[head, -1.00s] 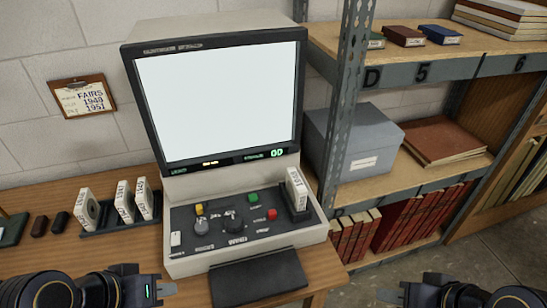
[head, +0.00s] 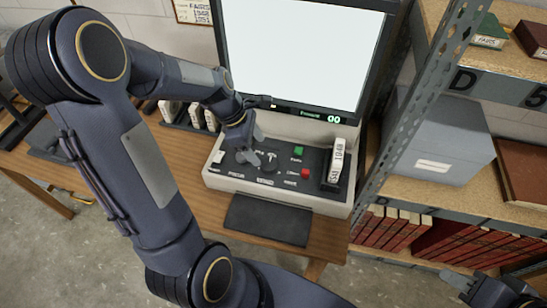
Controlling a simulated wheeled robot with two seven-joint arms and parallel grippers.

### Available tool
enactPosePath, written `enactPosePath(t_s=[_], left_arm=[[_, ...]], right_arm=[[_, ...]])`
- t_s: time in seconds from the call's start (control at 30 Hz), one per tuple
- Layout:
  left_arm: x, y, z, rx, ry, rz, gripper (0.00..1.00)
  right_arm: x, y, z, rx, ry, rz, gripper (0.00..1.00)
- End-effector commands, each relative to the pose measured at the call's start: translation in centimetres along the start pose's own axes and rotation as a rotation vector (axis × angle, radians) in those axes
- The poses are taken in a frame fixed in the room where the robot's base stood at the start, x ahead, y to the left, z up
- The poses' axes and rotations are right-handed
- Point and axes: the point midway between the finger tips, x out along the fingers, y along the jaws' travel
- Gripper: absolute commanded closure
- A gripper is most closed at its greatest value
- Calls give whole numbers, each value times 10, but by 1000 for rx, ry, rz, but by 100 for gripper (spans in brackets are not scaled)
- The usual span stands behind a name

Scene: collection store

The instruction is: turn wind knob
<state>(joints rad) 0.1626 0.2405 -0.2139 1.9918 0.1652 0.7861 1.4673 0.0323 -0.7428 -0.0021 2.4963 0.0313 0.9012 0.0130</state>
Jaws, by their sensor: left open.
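The black wind knob (head: 268,166) sits on the sloping control panel (head: 222,181) of the microfilm reader, above its printed label. My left gripper (head: 256,147) is over the panel, open, its grey fingertips just up and left of the wind knob. I cannot tell whether a fingertip touches the knob. The grey focus knob to its left is largely hidden by the gripper. A green button (head: 298,151) and a red button (head: 305,174) are to the right of the knob. My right gripper (head: 456,283) is partly in view at the bottom right, away from the reader.
The reader's large pale screen (head: 300,55) rises behind the panel, with a green 00 below it. A white film box (head: 337,160) stands at the panel's right end. A dark pad (head: 268,220) lies in front. A metal shelf post (head: 420,110) stands close on the right.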

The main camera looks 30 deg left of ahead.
Motion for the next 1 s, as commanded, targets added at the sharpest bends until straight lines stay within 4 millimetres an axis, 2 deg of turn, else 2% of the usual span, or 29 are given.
enactPosePath(t_s=[0.2, 0.4, 0.77, 0.83, 1.0], left_arm=[[37, -2, 0, 3, 0, -6, 35], [62, -2, 0, 4, -1, -5, 35], [70, -2, 1, 5, -1, -1, 35], [70, -1, 1, 6, -1, -1, 40], [70, -1, 1, 6, -1, -1, 63]], right_arm=[[2, 1, 1, 0, 0, 0, 67], [4, 2, 2, 0, 0, 0, 67], [4, 2, 2, 0, 0, 0, 67], [4, 2, 2, 0, 0, 0, 67], [4, 2, 2, 0, 0, 0, 67]])
